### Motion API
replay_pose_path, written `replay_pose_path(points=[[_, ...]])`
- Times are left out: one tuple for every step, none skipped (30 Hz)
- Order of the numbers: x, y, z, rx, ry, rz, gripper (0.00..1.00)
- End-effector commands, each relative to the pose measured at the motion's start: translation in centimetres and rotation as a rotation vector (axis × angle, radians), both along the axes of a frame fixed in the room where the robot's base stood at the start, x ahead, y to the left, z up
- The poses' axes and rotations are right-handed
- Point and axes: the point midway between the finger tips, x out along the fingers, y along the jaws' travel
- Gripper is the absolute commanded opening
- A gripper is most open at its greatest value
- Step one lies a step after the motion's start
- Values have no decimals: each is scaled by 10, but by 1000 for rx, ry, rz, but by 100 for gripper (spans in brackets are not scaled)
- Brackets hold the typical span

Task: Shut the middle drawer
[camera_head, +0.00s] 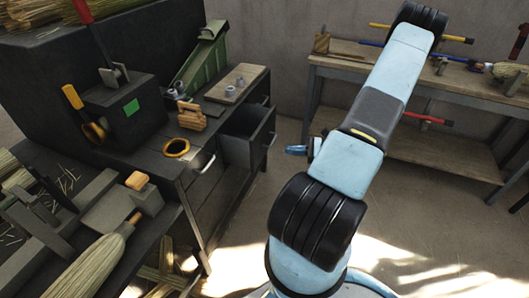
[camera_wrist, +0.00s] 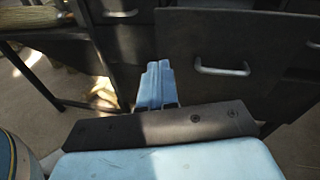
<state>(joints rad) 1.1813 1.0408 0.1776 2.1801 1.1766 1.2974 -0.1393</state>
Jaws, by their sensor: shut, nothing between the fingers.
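The middle drawer (camera_head: 262,150) of the dark workbench is pulled open in the head view, and its inside shows from above. Its dark front (camera_wrist: 230,75) with a metal handle fills the centre right of the wrist view. My gripper (camera_head: 288,150) is shut and empty, pointing left toward the bench, to the right of the open drawer with a gap between. I see no contact with the drawer.
The drawer to the left (camera_head: 204,163) looks closed; its handle also shows in the wrist view (camera_wrist: 121,13). A wooden shelf table (camera_head: 340,58) stands behind; floor between is open.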

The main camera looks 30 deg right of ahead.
Motion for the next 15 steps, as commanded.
replay_pose_path(points=[[-4,-5,-13,39,5,-48,0],[-5,-8,-18,57,7,-72,0],[-7,-11,-26,80,10,-103,0],[-8,-13,-30,95,12,-123,0],[-9,-15,-35,109,13,-143,0],[-11,-17,-40,126,15,-164,0],[-12,-18,-43,136,15,-179,0],[-12,-20,-45,144,15,-191,0],[-13,-21,-49,153,16,-204,0],[-13,-21,-50,159,16,-212,0],[-14,-22,-52,162,17,-217,0],[-13,-22,-53,166,17,-223,0],[-13,-22,-53,168,17,-226,0],[-11,-21,-53,169,17,-227,0],[-9,-19,-54,169,17,-228,0]])
